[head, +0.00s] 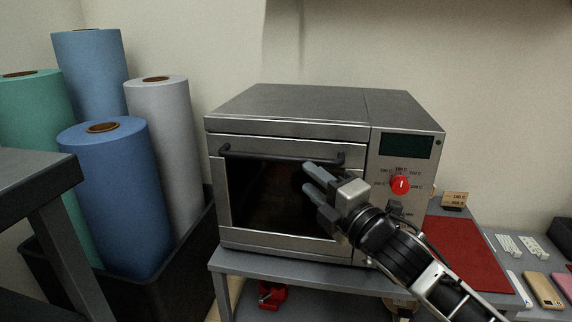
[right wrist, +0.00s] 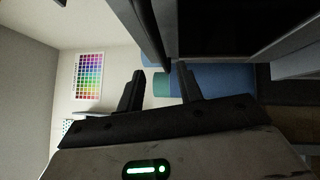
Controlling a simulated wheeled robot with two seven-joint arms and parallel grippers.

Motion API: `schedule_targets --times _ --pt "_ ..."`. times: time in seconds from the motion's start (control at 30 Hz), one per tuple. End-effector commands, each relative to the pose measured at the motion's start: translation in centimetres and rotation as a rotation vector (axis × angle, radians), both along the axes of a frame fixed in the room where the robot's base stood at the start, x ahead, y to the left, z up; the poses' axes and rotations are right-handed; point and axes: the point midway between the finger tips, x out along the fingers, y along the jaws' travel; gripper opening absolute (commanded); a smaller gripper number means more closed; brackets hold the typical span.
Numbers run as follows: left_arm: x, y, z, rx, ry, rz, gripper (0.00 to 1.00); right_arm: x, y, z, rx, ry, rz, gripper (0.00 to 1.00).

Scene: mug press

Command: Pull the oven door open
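The steel oven (head: 290,105) stands on a grey table. Its front door (head: 285,240) has a dark window and looks upright, shut or nearly so; I cannot tell if there is a small gap. A black bar handle (head: 270,155) runs across the door's top. My right gripper (head: 309,180) is in front of the door's right part, below the handle's right end, its fingers pointing left. In the right wrist view the gripper (right wrist: 158,80) has its fingers apart with nothing between them. My left gripper is not in view.
A control panel with a red knob (head: 400,185) is right of the door. Blue, green and grey rolls (head: 110,190) stand in a dark bin at left. A dark table (head: 40,180) is at near left. A red mat (head: 455,250) and small items lie on the right.

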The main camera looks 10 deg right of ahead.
Motion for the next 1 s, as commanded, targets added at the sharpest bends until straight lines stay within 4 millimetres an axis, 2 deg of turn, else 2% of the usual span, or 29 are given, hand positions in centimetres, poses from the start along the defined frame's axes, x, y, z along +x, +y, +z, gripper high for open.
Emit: schedule_targets --times 0.2,0.4,0.6,0.87,0.97,1.0 --pt "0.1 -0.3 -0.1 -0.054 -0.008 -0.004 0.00 4.3 2.3 0.5 0.002 -0.001 0.000 0.36" --pt "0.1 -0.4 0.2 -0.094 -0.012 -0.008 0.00 6.9 3.7 0.9 0.002 0.001 0.000 0.36" --pt "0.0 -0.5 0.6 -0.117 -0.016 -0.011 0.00 8.0 4.2 1.2 0.000 0.001 0.001 0.36" --pt "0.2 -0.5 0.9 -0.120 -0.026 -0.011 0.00 8.1 4.3 1.2 0.001 0.002 0.001 0.36" --pt "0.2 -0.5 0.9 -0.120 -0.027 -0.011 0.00 8.1 4.3 1.2 0.001 0.002 0.001 0.11" --pt "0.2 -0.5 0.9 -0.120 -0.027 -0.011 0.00 8.1 4.3 1.2 0.001 0.002 0.000 0.00"
